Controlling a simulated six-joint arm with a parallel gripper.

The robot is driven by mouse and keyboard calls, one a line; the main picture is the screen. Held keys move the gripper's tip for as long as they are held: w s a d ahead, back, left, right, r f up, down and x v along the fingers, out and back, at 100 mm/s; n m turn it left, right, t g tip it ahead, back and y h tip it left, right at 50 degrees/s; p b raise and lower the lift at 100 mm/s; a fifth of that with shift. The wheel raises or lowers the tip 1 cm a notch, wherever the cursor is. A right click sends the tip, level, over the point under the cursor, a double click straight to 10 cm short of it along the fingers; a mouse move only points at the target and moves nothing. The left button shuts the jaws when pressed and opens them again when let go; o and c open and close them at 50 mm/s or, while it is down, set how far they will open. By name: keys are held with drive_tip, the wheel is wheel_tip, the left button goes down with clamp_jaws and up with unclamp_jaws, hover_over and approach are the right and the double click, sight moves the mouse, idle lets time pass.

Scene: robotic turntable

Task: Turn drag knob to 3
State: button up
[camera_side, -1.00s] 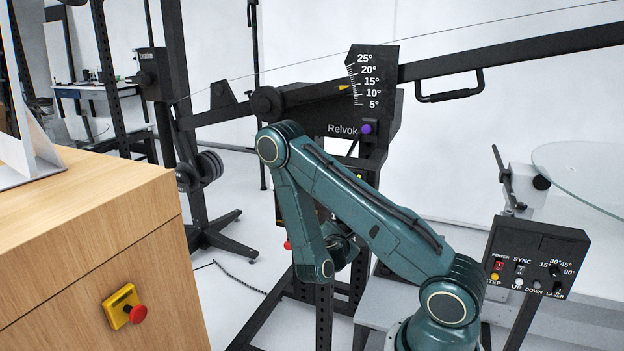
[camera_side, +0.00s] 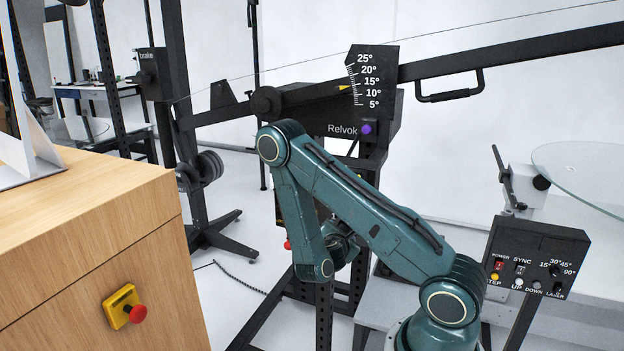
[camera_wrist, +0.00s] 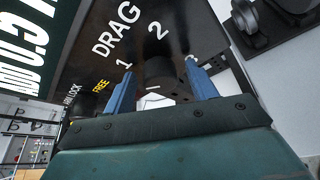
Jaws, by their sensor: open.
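In the wrist view, a dark panel carries the white word DRAG (camera_wrist: 116,30) with the numbers 1 and 2 below it and a yellow FREE beside them. The dark round drag knob (camera_wrist: 160,76) stands between the two blue fingers of my gripper (camera_wrist: 159,68). The fingers are apart, one on each side of the knob; I cannot tell whether either touches it. A short white line shows near the knob, but its setting is unclear. In the side view my forearm and wrist hide the knob and fingers.
A wooden cabinet (camera_side: 90,235) with a red stop button (camera_side: 137,313) stands at the left. A black control box (camera_side: 535,258) and a glass disc (camera_side: 590,170) are at the right. A long black beam (camera_side: 520,62) crosses above my arm.

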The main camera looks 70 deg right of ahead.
drive_tip(key=shift+w+n+g, duration=0.1)
drive_tip(key=shift+n+g, duration=0.2)
drive_tip(key=shift+n, duration=0.3)
